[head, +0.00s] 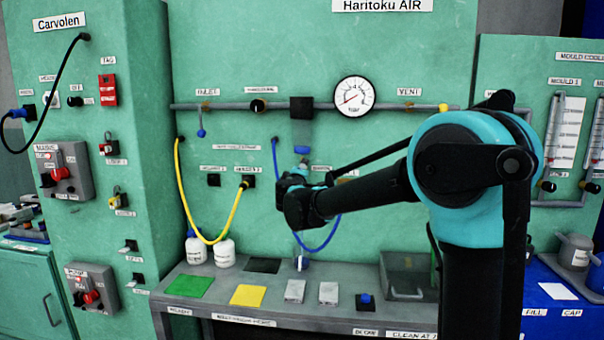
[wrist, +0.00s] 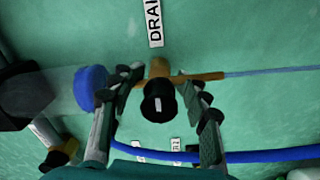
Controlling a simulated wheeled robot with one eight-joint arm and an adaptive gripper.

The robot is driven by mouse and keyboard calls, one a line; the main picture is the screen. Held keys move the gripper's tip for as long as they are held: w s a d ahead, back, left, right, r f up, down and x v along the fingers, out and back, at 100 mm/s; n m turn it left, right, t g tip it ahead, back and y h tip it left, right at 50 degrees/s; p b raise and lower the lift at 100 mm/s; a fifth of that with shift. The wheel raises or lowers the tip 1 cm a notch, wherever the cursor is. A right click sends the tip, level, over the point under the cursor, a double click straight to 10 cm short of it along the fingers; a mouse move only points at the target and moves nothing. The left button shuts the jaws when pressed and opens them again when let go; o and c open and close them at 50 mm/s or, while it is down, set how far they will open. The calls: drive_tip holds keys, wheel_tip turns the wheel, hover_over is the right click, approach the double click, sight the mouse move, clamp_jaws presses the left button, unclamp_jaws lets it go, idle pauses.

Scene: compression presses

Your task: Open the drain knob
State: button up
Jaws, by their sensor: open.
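The drain knob (wrist: 158,104) is black and round with a white mark on its face. It sits on a brass valve body (wrist: 160,70) below a white label reading "DRAI…" (wrist: 154,22) in the wrist view. My gripper (wrist: 160,84) is open, with one finger on each side of the knob. The knob shows between the fingers; I cannot tell whether either finger touches it. In the head view my gripper (head: 297,192) is at the green panel below the dark filter unit (head: 302,108), and my arm hides the knob.
A blue cup-like part (wrist: 90,88) is close beside my left finger. A blue hose (wrist: 270,156) runs below the knob. In the head view, a pressure gauge (head: 354,96) and grey pipe (head: 230,106) are above, and a grey bench (head: 210,312) with coloured pads is below.

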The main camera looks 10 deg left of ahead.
drive_tip(key=s, duration=1.2)
drive_tip(key=shift+a, duration=0.2)
drive_tip(key=s+d+f+m+g+h, duration=0.2)
drive_tip(key=s+d+f+m+g, duration=0.2)
drive_tip(key=d+f, duration=0.75)
drive_tip(key=s+d+f+m+g+h, duration=0.2)
drive_tip(key=s+d+f+m+g, duration=0.2)
drive_tip(key=d+f, duration=0.7)
drive_tip(key=s+d+f+m+g+y, duration=0.2)
drive_tip(key=s+d+f+m+g, duration=0.1)
drive_tip(key=s+f, duration=0.4)
drive_tip(key=s+d+f+m+g+y, duration=0.2)
drive_tip(key=s+d+f, duration=0.2)
drive_tip(key=s, duration=0.9)
wheel_tip(320, 180, down, 4)
drive_tip(key=shift+r+m+g+y, duration=0.25)
drive_tip(key=shift+m+g+y, duration=0.05)
drive_tip(key=shift+m+g, duration=0.1)
